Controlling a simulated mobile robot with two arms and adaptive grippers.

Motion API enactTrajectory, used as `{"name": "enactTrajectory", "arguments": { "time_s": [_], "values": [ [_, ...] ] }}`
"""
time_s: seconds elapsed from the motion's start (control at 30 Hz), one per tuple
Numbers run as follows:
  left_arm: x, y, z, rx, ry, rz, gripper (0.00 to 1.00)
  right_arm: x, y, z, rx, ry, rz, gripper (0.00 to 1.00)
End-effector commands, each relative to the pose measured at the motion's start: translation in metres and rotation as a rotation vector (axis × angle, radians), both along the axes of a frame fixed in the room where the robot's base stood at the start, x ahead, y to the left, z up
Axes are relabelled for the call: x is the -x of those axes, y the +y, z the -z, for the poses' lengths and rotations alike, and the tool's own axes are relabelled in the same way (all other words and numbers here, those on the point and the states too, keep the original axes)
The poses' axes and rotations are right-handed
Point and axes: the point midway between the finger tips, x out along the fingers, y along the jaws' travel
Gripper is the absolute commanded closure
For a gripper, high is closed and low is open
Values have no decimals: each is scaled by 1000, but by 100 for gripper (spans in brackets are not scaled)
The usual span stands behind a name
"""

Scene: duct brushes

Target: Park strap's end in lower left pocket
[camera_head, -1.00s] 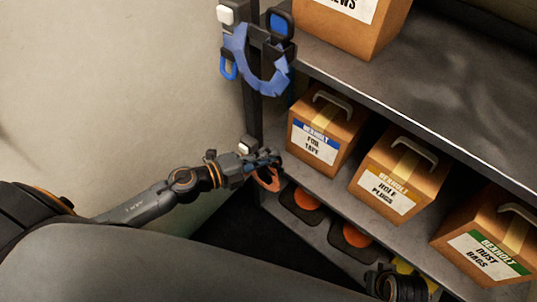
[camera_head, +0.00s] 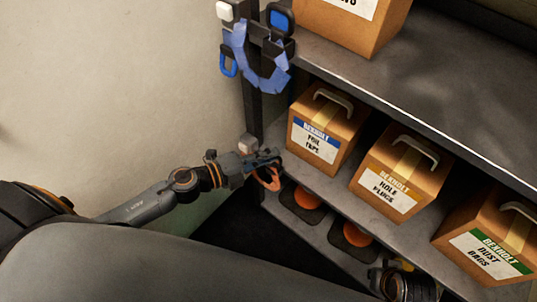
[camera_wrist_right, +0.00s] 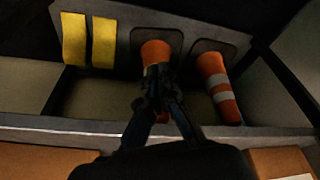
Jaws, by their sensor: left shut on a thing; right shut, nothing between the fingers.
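My left gripper (camera_head: 265,160) is at the lower part of the dark shelf post, beside a small white block (camera_head: 248,144). It is shut on the orange strap (camera_head: 268,180), which hangs in a bent loop just under the fingers. The gripper hides the strap's end and most of the lower left pocket, so I cannot tell whether the end is inside. Higher on the post, a blue strap (camera_head: 240,50) hangs in a loop below a blue-faced pocket (camera_head: 279,20). In the right wrist view my right gripper (camera_wrist_right: 158,75) is shut and empty, in front of an orange cone (camera_wrist_right: 155,52).
Cardboard boxes labelled foil tape (camera_head: 318,140), hole plugs (camera_head: 388,190) and dust bags (camera_head: 487,255) stand on the middle shelf. Below are dark square bases with orange cones; the right wrist view also shows a striped cone (camera_wrist_right: 220,90) and yellow strips (camera_wrist_right: 104,42).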

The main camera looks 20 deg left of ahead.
Motion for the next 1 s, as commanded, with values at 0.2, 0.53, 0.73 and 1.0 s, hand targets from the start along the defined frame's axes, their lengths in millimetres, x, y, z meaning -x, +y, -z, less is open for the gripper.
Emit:
{"name": "enactTrajectory", "arguments": {
  "time_s": [0.2,0.53,0.73,1.0],
  "values": [
    [0,0,2,0,0,0,100,0,0,-5,-1,-5,1,100],
    [0,0,4,0,0,0,100,3,0,-11,-1,-5,2,100],
    [0,0,6,0,0,0,100,6,0,-13,0,2,3,100],
    [0,0,8,0,0,0,100,4,0,-20,-2,-7,3,100]
  ]
}}
